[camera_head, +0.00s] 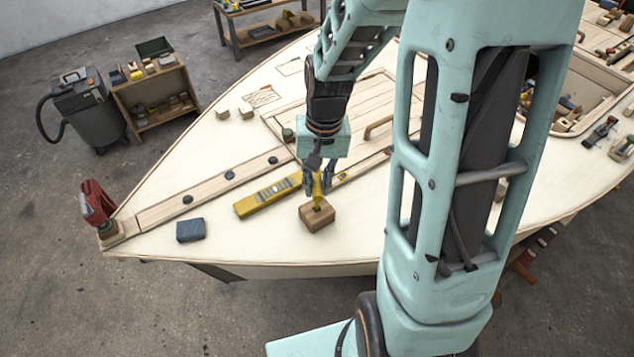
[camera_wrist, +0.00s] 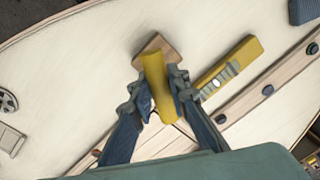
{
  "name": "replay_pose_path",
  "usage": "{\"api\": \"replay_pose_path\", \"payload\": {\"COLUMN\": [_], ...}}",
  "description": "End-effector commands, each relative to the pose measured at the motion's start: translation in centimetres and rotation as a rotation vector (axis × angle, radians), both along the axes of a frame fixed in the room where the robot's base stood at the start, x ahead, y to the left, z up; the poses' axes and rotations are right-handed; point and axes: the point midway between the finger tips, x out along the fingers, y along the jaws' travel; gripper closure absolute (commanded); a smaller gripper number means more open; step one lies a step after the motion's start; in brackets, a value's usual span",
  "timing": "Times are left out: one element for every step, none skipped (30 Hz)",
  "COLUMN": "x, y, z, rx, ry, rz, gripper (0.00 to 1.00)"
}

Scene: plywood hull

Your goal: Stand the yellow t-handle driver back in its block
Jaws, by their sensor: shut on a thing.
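The yellow t-handle driver (camera_head: 317,186) is upright between the fingers of my gripper (camera_head: 318,180), directly over the wooden block (camera_head: 317,217). In the head view its lower end meets the top of the block; I cannot tell how deep it sits. In the wrist view the driver's yellow handle (camera_wrist: 158,85) lies between the two fingertips (camera_wrist: 160,92), and the block (camera_wrist: 155,45) shows behind it, partly hidden. My gripper is shut on the driver.
A yellow level (camera_head: 268,196) lies just left of the block. A blue-grey block (camera_head: 190,230) and a red clamp (camera_head: 97,205) are farther left. A wooden strip (camera_head: 215,185) with dark round knobs runs behind. The deck's front edge is close below the block.

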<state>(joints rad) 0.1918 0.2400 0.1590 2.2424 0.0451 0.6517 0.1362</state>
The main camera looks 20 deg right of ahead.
Motion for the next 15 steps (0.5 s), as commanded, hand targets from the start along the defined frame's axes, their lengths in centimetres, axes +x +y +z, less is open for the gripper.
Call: {"api": "replay_pose_path", "payload": {"x": [0.0, -0.01, -0.01, -0.01, -0.01, -0.01, -0.01, -0.01, -0.01, -0.01, -0.01, -0.01, -0.01, -0.01, -0.01], "y": [0.0, 0.01, 0.0, 0.01, 0.0, 0.01, 0.0, 0.01, 0.0, 0.0, 0.01, 0.0, 0.01, 0.0, 0.01], "z": [-0.2, -0.26, -0.34, -0.4, -0.46, -0.54, -0.6, -0.66, -0.74, -0.8, -0.86, -0.94, -1.0, -1.06, -1.14], "rx": [0.0, 0.0, 0.0, 0.0, 0.0, 0.0, 0.0, 0.0, 0.0, 0.0, 0.0, 0.0, 0.0, 0.0, 0.0], "ry": [0.0, 0.0, 0.0, 0.0, 0.0, 0.0, 0.0, 0.0, 0.0, 0.0, 0.0, 0.0, 0.0, 0.0, 0.0], "rz": [0.0, 0.0, 0.0, 0.0, 0.0, 0.0, 0.0, 0.0, 0.0, 0.0, 0.0, 0.0, 0.0, 0.0, 0.0], "gripper": [1.0, 1.0, 1.0, 1.0, 1.0, 1.0, 1.0, 1.0, 1.0, 1.0, 1.0, 1.0, 1.0, 1.0, 1.0]}}
